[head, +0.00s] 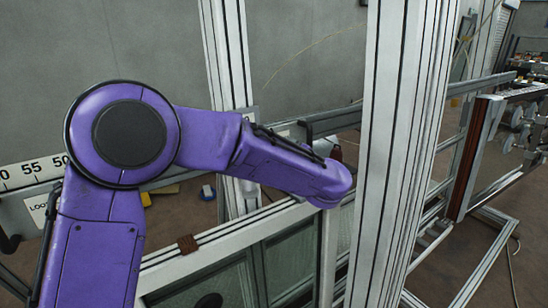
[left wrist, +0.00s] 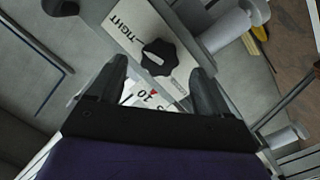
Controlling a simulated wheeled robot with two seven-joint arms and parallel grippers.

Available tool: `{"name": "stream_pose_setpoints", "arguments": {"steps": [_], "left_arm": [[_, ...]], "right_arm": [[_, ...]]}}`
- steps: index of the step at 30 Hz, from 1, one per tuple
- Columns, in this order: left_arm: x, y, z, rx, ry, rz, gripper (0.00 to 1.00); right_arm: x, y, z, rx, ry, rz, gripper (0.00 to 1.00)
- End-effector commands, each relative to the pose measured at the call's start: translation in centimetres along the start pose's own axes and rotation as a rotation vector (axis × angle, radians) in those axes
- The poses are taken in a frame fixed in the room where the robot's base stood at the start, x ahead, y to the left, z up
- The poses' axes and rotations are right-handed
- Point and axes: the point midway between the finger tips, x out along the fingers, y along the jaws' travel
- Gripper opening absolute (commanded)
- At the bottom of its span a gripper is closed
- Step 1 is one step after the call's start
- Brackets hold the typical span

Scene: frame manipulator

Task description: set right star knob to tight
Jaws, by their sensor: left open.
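A black star knob (left wrist: 158,57) sits on a light label plate (left wrist: 128,27) in the left wrist view. The word TIGHT is printed up and left of the knob; smaller print beside its lower right is too small to read surely. My left gripper (left wrist: 158,70) is open, with one finger on each side of the knob in the picture. I cannot tell whether either finger touches it. In the head view my purple left arm reaches in from the left, and its gripper and this knob are hidden. My right gripper is not in view.
A scale strip (left wrist: 146,95) with a red mark shows between the fingers. White rollers (left wrist: 229,33) are close to the right finger. In the head view a thick aluminium post (head: 395,150) stands just right of my arm, and a framed panel (head: 225,245) lies below it.

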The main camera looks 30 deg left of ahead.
Motion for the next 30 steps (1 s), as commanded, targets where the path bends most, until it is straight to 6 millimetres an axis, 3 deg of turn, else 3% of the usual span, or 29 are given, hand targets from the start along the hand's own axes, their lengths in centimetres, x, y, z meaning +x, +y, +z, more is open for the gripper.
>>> {"name": "stream_pose_setpoints", "arguments": {"steps": [1,6,10,26,30], "left_arm": [[-1.3,-0.3,0.5,-0.002,0.0,0.006,0.78],[-5.2,-0.3,0.5,0.001,0.001,0.004,0.78],[-6.9,-0.1,0.3,0.002,0.0,0.002,0.78],[-7.5,0.0,0.2,0.002,-0.001,0.001,0.78],[-7.5,1.0,0.5,-0.091,-0.018,0.06,0.78]], "right_arm": [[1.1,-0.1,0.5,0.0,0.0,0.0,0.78],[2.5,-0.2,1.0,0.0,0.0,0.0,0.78],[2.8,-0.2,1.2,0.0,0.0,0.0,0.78],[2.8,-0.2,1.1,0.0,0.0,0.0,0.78],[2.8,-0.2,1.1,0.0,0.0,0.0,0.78]]}}
